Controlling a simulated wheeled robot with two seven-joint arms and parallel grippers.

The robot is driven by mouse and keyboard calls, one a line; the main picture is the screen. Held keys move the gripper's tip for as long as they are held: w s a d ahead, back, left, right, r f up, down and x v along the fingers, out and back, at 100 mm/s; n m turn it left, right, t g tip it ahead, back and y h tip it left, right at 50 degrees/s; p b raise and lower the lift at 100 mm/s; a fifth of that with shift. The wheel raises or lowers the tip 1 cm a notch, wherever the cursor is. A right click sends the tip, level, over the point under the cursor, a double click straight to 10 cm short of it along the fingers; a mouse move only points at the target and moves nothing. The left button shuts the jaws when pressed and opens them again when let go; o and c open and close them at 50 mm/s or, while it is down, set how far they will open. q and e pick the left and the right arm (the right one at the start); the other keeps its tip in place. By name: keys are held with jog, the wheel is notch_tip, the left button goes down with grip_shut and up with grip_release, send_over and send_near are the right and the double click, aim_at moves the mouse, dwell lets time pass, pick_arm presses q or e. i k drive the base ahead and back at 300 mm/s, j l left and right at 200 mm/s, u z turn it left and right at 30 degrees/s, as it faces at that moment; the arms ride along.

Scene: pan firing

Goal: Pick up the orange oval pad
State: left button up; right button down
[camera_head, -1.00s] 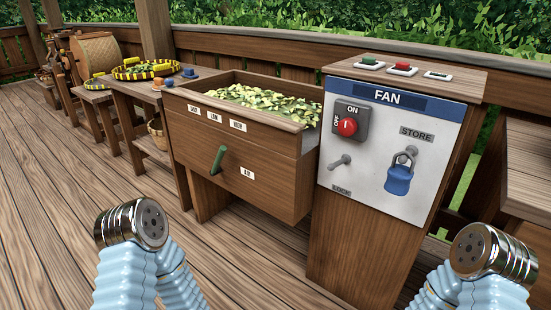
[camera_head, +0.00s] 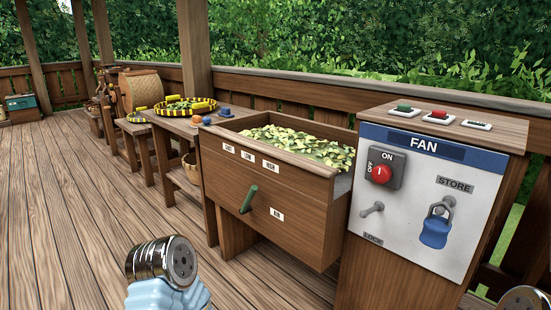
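A small orange object (camera_head: 196,120) sits on the front right part of the wooden side table (camera_head: 150,117), next to a small blue object (camera_head: 224,113). It is too small to tell whether it is the oval pad. No other orange pad shows clearly. A metal joint of my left arm shows at the lower left, and part of my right arm's joint shows at the lower right corner. No gripper fingers show on either side, and both arms are well short of the table.
A wooden bin of green leaves (camera_head: 293,146) with a green handle (camera_head: 248,199) stands mid-view. The fan cabinet (camera_head: 405,238) stands at right. A yellow-and-black rimmed tray (camera_head: 186,116) is on the side table. Open plank floor (camera_head: 75,210) lies at left.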

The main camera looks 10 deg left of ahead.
aim_at(196, 119)
jog(key=i+j, duration=0.15)
jog(key=j, duration=0.2)
jog(key=i+j+z, duration=0.15)
jog(key=j, duration=0.2)
jog(key=i+j, duration=0.1)
jog(key=j, duration=0.25)
jog(key=i+j+z, duration=0.1)
jog(key=j, duration=0.25)
jog(key=i+j+z, duration=0.1)
jog(key=j, duration=0.25)
jog(key=i+j+z, duration=0.2)
jog(key=j, duration=0.45)
jog(key=j+z, duration=0.25)
jog(key=j, duration=0.4)
jog(key=j+z, duration=0.2)
jog(key=j, duration=0.45)
jog(key=j+z, duration=0.25)
jog(key=j, duration=0.45)
jog(key=j+z, duration=0.2)
jog(key=j, duration=0.45)
jog(key=k+j+z, duration=0.25)
jog(key=j, duration=0.4)
